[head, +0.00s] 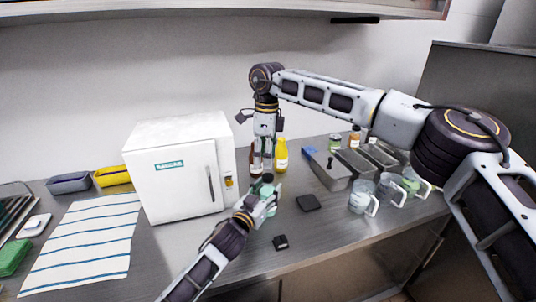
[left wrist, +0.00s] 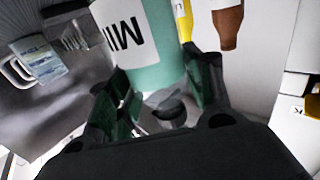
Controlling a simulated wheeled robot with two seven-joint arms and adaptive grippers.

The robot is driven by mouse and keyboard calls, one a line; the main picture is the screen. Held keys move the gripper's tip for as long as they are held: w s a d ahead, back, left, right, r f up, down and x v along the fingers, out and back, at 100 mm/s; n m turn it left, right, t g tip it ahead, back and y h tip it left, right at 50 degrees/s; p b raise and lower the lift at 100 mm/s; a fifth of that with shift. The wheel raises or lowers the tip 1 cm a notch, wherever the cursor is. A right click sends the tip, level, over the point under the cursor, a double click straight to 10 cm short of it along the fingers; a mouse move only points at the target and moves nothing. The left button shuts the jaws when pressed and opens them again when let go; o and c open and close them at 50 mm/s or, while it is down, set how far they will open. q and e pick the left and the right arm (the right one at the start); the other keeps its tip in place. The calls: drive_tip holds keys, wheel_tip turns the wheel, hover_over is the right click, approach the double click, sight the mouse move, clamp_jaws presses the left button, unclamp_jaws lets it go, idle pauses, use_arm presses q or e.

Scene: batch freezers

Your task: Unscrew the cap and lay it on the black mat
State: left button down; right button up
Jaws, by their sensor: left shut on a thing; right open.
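A pale green bottle with a white label reading "MIL" (left wrist: 135,40) is between the fingers of my left gripper (left wrist: 165,90) in the left wrist view. In the head view my left gripper (head: 262,198) is shut on this bottle, which is mostly hidden behind the gripper. My right gripper (head: 262,160) points down just above the bottle's top and is open. I cannot make out the cap clearly, nor whether the right fingers touch it. The black mat (head: 308,202) lies bare on the counter, right of the bottle.
A white freezer box (head: 170,170) stands left of the grippers. A yellow bottle (head: 281,155) and a brown bottle (head: 256,163) stand behind. Metal trays (head: 331,171) and clear jugs (head: 362,196) are to the right. A small black object (head: 280,242) lies near the front edge.

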drive_tip(key=m, duration=0.4)
drive_tip(key=shift+r+m, duration=0.2)
drive_tip(key=shift+m, duration=0.2)
drive_tip(key=m, duration=0.4)
drive_tip(key=shift+w+r+m, duration=0.1)
drive_tip(key=shift+r+m, duration=0.15)
drive_tip(key=shift+m, duration=0.05)
drive_tip(key=m, duration=0.3)
drive_tip(key=shift+d+r+m, duration=0.1)
drive_tip(key=shift+d+m, duration=0.05)
drive_tip(key=shift+m, duration=0.15)
drive_tip(key=m, duration=0.4)
drive_tip(key=shift+d+m, duration=0.1)
drive_tip(key=shift+m, duration=0.2)
drive_tip(key=m, duration=0.4)
drive_tip(key=shift+w+d+m, duration=0.1)
drive_tip(key=shift+m, duration=0.2)
drive_tip(key=m, duration=0.8)
drive_tip(key=shift+d+m, duration=0.15)
drive_tip(key=shift+m, duration=2.15)
